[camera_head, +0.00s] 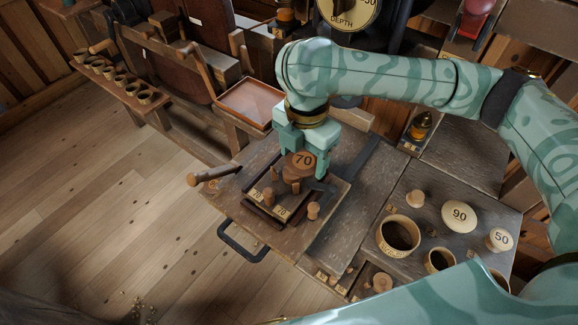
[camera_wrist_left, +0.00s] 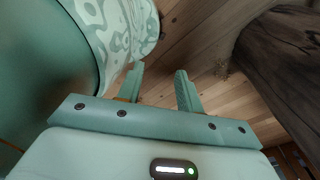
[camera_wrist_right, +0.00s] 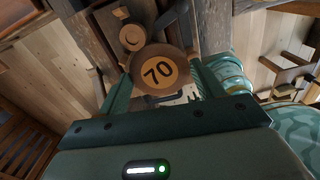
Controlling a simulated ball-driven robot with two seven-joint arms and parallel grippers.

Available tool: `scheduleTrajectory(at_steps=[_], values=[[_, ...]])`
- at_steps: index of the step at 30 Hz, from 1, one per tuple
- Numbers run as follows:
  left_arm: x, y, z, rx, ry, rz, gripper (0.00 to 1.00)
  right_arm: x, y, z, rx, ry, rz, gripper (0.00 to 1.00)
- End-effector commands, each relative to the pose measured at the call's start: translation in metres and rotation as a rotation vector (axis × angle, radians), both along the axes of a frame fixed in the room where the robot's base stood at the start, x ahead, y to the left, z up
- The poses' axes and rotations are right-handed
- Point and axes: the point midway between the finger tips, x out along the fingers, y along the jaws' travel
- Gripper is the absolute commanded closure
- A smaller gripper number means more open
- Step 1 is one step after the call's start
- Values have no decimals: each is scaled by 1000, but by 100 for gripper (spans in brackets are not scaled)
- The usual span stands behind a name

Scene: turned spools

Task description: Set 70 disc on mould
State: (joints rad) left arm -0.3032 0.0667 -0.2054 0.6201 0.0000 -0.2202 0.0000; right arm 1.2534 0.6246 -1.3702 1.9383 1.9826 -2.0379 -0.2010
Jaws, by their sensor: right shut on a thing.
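The 70 disc (camera_head: 303,161), a brown wooden round with a dark "70", is between the fingers of my right gripper (camera_head: 305,166). It also shows face-on in the right wrist view (camera_wrist_right: 160,71), with a finger of my right gripper (camera_wrist_right: 163,88) at either side. The mould (camera_head: 262,212), a dark wooden frame with small plates marked "70", lies on the worktable below and partly behind the disc. The disc appears over its far side; whether they touch I cannot tell. My left gripper (camera_wrist_left: 160,88) shows in the left wrist view with its fingers apart and nothing between them.
A 90 disc (camera_head: 460,216), a 50 spool (camera_head: 499,240) and a round cup (camera_head: 398,235) stand on the right-hand table. A reddish tray (camera_head: 249,101) is behind. A black handle (camera_head: 243,244) juts from the front edge.

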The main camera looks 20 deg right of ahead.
Motion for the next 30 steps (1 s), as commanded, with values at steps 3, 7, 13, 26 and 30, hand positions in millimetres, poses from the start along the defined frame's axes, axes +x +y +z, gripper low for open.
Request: scheduleTrajectory(at_steps=[3, 7, 13, 26, 30], values=[[-2, 4, -19, 5, 6, -2, 64, 23, 3, -33, 0, 7, -1, 54], [-2, 10, -27, 13, 7, -1, 64, 39, 4, -49, 1, 4, -1, 54], [-3, 11, -32, 15, 9, 1, 64, 49, 5, -58, 0, 1, 0, 54], [-5, 12, -49, 15, 16, 2, 64, 54, 5, -92, 0, -1, 1, 54], [-5, 12, -48, 14, 15, 2, 64, 53, 5, -93, 0, -1, 1, 54]])
